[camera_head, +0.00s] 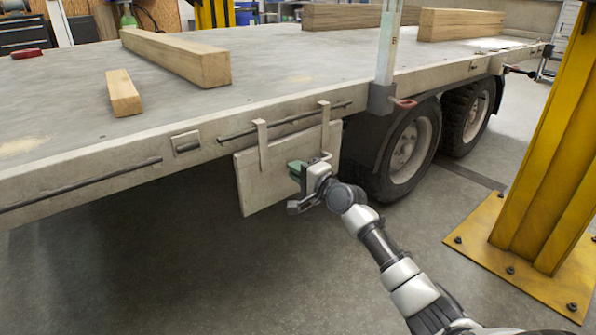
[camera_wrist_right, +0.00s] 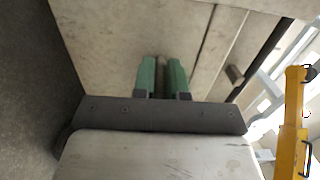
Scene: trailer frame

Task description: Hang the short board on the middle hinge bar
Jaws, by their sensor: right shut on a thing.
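The short board (camera_head: 250,185) is a pale flat panel with two upright metal hooks (camera_head: 262,148). It hangs upright against the trailer's side, below the deck edge. The hooks reach up across the middle hinge bar (camera_head: 285,122); whether they bear on it I cannot tell. My left gripper is not in view.
The trailer deck (camera_head: 80,90) carries several wooden beams (camera_head: 175,55). Another bar (camera_head: 80,185) runs along the left edge. A grey post (camera_head: 389,45) and wheels (camera_head: 412,145) are right of the board. A yellow column (camera_head: 545,150) stands at the right. The floor below the board is clear.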

